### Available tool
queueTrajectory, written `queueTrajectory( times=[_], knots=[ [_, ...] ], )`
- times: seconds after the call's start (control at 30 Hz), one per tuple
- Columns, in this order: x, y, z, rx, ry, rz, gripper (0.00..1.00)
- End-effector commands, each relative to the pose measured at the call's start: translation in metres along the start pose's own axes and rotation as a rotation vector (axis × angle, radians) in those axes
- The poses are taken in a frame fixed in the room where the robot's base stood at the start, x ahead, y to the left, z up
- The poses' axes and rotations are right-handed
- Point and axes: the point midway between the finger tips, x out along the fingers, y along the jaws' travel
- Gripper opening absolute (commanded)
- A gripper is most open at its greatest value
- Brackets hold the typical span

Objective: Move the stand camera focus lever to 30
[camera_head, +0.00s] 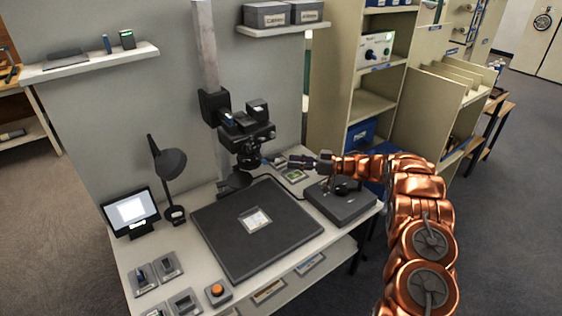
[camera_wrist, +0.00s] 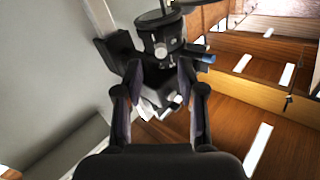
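The stand camera (camera_head: 247,125) is a black unit on a grey upright column, with its lens pointing down over the dark copy board. Its black lens barrel (camera_wrist: 158,35) shows at the top of the wrist view. A short blue-tipped lever (camera_wrist: 205,58) juts right from the barrel there; a blue spot also shows beside the lens in the head view. The scale is too small to read. My gripper (camera_head: 284,161) is just right of the lens. In the wrist view, my gripper (camera_wrist: 160,75) has its fingers apart, with dark camera parts between or behind them; contact cannot be told.
The copy board (camera_head: 232,255) bears a small pale card. A desk lamp (camera_head: 168,162) and a small screen (camera_head: 131,211) stand left. A dark box-shaped device (camera_head: 345,208) sits below my arm. Shelving (camera_head: 375,105) stands close at right.

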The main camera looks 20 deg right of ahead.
Motion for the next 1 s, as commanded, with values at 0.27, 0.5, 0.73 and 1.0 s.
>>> queueTrajectory(
  times=[0.27, 0.5, 0.73, 1.0],
  knots=[
    [-0.03, 0.0, 0.0, 0.001, 0.0, 0.002, 0.39],
    [-0.034, 0.0, 0.0, 0.001, -0.001, 0.001, 0.39],
    [-0.033, 0.0, 0.0, 0.001, -0.001, 0.001, 0.39],
    [-0.026, 0.013, -0.017, -0.035, -0.008, 0.064, 0.39]
  ],
)
